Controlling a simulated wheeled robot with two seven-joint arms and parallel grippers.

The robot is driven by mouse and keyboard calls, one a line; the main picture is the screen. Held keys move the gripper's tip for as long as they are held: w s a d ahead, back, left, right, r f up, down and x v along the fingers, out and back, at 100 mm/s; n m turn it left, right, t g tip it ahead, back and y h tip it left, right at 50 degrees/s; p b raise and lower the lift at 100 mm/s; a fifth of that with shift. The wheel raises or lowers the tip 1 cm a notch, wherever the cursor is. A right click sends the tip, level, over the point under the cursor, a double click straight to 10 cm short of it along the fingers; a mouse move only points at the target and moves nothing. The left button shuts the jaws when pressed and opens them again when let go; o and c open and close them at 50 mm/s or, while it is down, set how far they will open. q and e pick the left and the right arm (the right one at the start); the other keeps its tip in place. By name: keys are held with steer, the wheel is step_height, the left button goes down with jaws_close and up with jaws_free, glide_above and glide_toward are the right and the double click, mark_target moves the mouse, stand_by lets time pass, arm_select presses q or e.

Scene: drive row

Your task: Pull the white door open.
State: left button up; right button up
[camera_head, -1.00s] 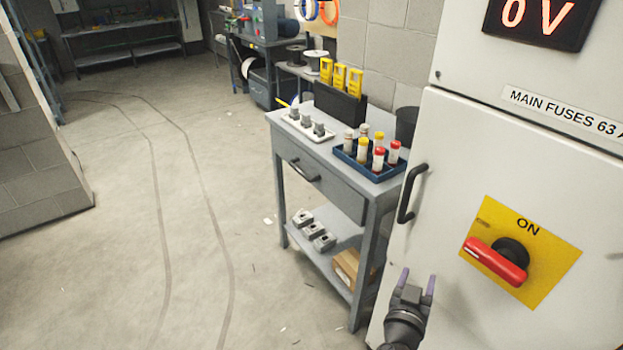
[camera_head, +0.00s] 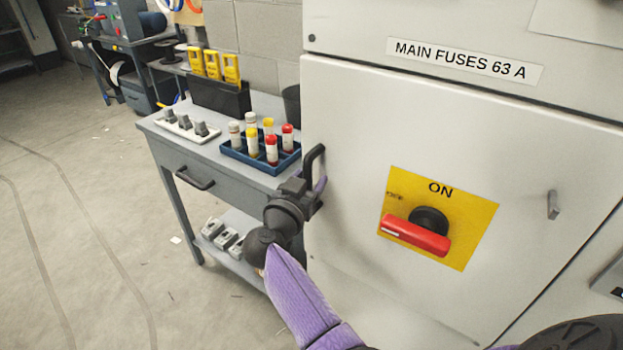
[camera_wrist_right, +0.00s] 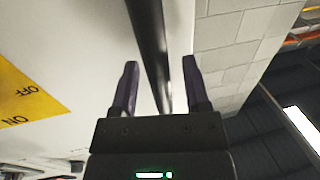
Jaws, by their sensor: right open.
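The white door (camera_head: 350,130) is the cabinet front under the "MAIN FUSES 63 A" label, and it looks shut. Its black bar handle (camera_head: 314,160) stands upright near the door's left edge. My right gripper (camera_head: 318,188) is at the handle's lower part, partly hidden by its own wrist. In the right wrist view, the dark handle bar (camera_wrist_right: 150,50) runs between the two open fingers (camera_wrist_right: 160,85), with gaps visible on both sides. My left gripper is not in view.
A red rotary switch (camera_head: 415,235) on a yellow plate sits on the door, marked ON. A grey workbench (camera_head: 185,150) stands close left of the door, carrying a blue tray (camera_head: 232,152) of capped tubes. Open floor (camera_head: 100,230) lies further left.

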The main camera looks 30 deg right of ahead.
steer(key=shift+a+r, duration=0.1)
steer(key=shift+c, duration=0.5)
jaws_close()
stand_by(0.8)
